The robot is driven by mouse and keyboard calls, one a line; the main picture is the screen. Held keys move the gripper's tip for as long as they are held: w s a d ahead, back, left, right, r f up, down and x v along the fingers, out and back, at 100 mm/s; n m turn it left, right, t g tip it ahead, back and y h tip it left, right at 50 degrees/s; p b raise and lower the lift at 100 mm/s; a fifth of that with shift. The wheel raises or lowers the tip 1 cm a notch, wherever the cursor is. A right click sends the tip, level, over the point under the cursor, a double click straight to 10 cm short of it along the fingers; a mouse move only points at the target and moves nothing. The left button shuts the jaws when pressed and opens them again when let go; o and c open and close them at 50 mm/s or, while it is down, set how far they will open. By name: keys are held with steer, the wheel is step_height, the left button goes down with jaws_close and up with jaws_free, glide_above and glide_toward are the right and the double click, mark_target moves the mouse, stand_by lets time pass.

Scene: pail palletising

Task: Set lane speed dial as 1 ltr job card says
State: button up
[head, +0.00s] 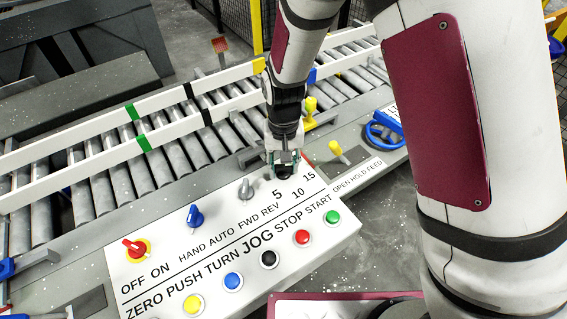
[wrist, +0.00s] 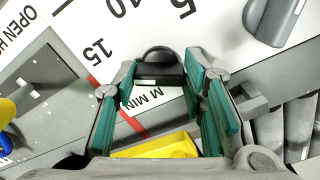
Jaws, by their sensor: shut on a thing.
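The lane speed dial (wrist: 158,68) is a dark knob on the white control panel (head: 240,230), with 5, 10, 15 and M/MIN printed around it. My gripper (head: 284,170) reaches down onto it at the panel's upper right. A short white mark shows on the knob's near face. Which number the dial points to cannot be told. In the head view my gripper mostly hides the dial. No readable 1 ltr job card is in view.
A grey FWD/REV knob (head: 246,189), blue HAND/AUTO knob (head: 195,216) and red OFF/ON knob (head: 135,247) stand left of the dial. Several push buttons line the panel's front. A yellow lever (head: 339,152) and blue handwheel (head: 385,130) are at right. The roller conveyor (head: 165,135) runs behind.

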mark_target(283, 165)
steer(key=o, duration=1.2)
steer(key=shift+c, duration=0.2)
step_height(283, 165, up, 12)
